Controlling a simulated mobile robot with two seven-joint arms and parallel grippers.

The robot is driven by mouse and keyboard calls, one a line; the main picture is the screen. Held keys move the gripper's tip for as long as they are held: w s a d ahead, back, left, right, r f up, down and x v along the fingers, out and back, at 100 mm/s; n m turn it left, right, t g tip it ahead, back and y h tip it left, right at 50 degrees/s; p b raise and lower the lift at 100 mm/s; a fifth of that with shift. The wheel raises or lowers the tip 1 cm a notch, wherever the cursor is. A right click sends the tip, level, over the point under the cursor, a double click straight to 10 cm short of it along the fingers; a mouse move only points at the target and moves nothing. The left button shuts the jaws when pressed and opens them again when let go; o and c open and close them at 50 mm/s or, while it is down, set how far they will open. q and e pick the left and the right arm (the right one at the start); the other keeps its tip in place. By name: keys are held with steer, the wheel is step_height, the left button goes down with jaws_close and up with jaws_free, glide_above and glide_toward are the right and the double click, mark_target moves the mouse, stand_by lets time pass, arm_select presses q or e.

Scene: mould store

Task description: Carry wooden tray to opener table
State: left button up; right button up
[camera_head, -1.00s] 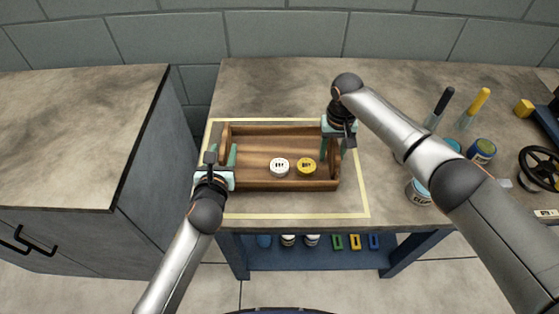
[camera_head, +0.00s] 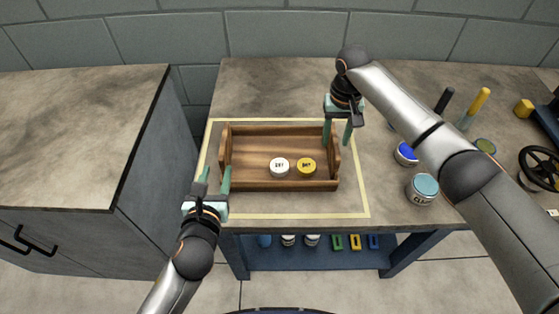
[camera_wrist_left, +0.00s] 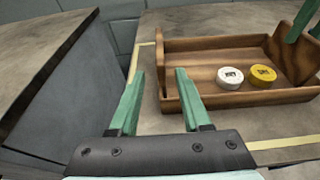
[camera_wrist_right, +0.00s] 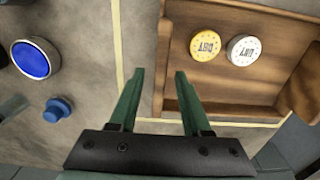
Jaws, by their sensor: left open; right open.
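The wooden tray (camera_head: 285,184) sits on the stone-topped table, inside a yellow outline. It holds a white tin (camera_head: 279,167) and a yellow tin (camera_head: 306,167). In the right wrist view its floor (camera_wrist_right: 225,85) is partly visible. My left gripper (camera_head: 214,174) is open at the tray's left end, toward the front, with empty jaws. My right gripper (camera_head: 337,138) is open above the tray's right end, holding nothing. In both wrist views a tray end shows between the fingers; contact cannot be told.
The yellow outline (camera_head: 290,216) marks the table top. Cans, including a blue-topped one (camera_head: 406,153) and a pale-blue one (camera_head: 422,189), brushes and a black wheel (camera_head: 541,168) stand to the right. A separate cabinet (camera_head: 75,130) stands left across a gap. The table behind the tray is clear.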

step_height(320, 180, up, 6)
steer(key=shift+f, duration=0.15)
stand_by(0.6)
